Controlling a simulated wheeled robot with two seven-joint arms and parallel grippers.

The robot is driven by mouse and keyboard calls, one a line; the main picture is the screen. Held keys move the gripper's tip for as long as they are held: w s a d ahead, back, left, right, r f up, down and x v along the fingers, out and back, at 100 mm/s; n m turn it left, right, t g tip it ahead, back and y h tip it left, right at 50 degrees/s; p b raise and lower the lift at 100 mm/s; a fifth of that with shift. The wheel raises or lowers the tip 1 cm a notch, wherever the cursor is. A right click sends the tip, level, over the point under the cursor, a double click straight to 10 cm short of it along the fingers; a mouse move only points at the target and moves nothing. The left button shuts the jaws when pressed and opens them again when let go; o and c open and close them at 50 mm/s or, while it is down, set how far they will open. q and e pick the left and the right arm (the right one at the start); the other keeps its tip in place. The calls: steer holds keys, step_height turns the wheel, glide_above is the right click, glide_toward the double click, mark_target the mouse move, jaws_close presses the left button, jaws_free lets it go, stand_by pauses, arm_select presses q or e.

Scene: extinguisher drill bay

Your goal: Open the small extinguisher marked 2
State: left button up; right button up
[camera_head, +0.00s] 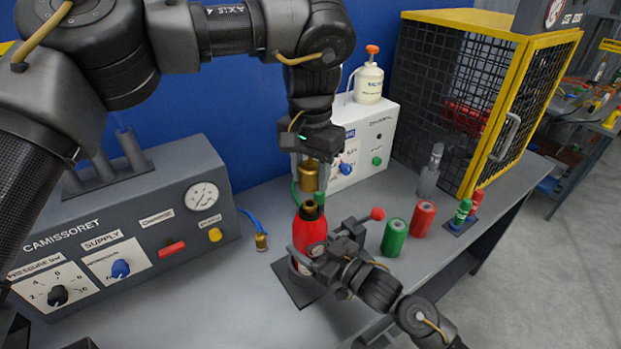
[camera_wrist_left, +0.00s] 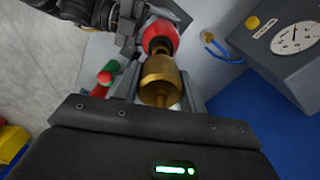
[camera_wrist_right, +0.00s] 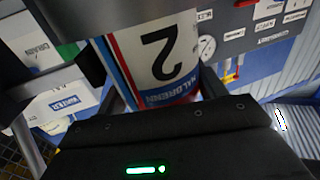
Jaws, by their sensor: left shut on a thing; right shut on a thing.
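The small red extinguisher (camera_head: 309,232) stands upright in a dark square base (camera_head: 292,290) on the bench. In the right wrist view its white label (camera_wrist_right: 157,62) shows a large 2, upside down. My right gripper (camera_head: 322,258) is shut around the extinguisher's body. My left gripper (camera_head: 309,182) points down and is shut on a brass cap (camera_head: 308,174), held above the extinguisher's neck with a visible gap. In the left wrist view the brass cap (camera_wrist_left: 160,80) hides part of the red bottle's top (camera_wrist_left: 160,34).
A grey control panel (camera_head: 120,225) stands at left, with a brass fitting on a blue hose (camera_head: 261,241) beside it. Green (camera_head: 394,237) and red (camera_head: 423,218) cylinders stand at right, before a yellow-framed mesh cage (camera_head: 470,105). A white box (camera_head: 372,140) is behind.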

steer(key=shift+f, duration=0.2)
steer(key=o, duration=1.9)
steer(key=shift+r, duration=0.1)
steer(key=shift+o, duration=0.2)
arm_select(q)
step_height(320, 180, down, 2)
steer(key=shift+f+b, duration=0.25)
steer(key=shift+b, duration=0.95)
steer(key=shift+f, duration=0.1)
arm_select(e)
steer(key=v, duration=1.2)
